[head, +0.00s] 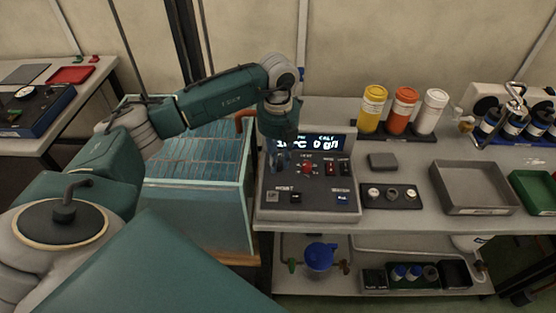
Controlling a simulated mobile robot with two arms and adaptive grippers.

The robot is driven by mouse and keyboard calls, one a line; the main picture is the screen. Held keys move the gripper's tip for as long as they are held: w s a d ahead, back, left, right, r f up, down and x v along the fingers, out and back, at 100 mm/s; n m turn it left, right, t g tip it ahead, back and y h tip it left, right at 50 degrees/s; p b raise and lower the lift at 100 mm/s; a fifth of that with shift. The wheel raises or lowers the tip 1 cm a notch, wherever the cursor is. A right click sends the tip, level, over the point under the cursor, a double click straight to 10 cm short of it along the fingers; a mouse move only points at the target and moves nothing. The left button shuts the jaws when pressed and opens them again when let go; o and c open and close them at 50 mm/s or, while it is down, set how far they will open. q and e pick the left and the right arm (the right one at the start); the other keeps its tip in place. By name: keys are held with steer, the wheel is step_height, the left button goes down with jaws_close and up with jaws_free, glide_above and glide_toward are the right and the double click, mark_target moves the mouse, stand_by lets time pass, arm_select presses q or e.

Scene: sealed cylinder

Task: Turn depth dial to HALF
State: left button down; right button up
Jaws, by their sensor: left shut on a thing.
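The control panel (325,205) is a grey console with a dark face and a lit display (312,143) at the top. My left gripper (279,160) points down over the panel's upper left, in front of the display's left part. It is shut at the depth dial, which its fingers mostly hide, so the pointer and its setting cannot be read. A red knob (308,168) sits at the panel's middle, right of the gripper. Two dark switches with red marks stand right of it. My right gripper is not in view.
A glass tank (247,200) with blue panels stands close left of the panel. A small dark box with knobs (390,196) and a grey tray (470,188) lie to the right. Yellow, orange and white bottles (404,108) stand behind. The lower shelf holds a blue valve (320,256).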

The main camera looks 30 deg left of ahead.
mark_target(278, 162)
arm_select(q)
steer(key=shift+w+r+n, duration=0.15)
steer(key=shift+n, duration=0.45)
steer(key=shift+w+r+n, duration=0.1)
steer(key=shift+w+n, duration=0.05)
steer(key=shift+n, duration=0.45)
steer(key=shift+a, duration=0.1)
steer(key=c, duration=1.6)
jaws_free()
steer(key=shift+o, duration=0.3)
steer(key=shift+s+f, duration=0.1)
step_height(278, 162, up, 12)
steer(key=shift+f, duration=0.1)
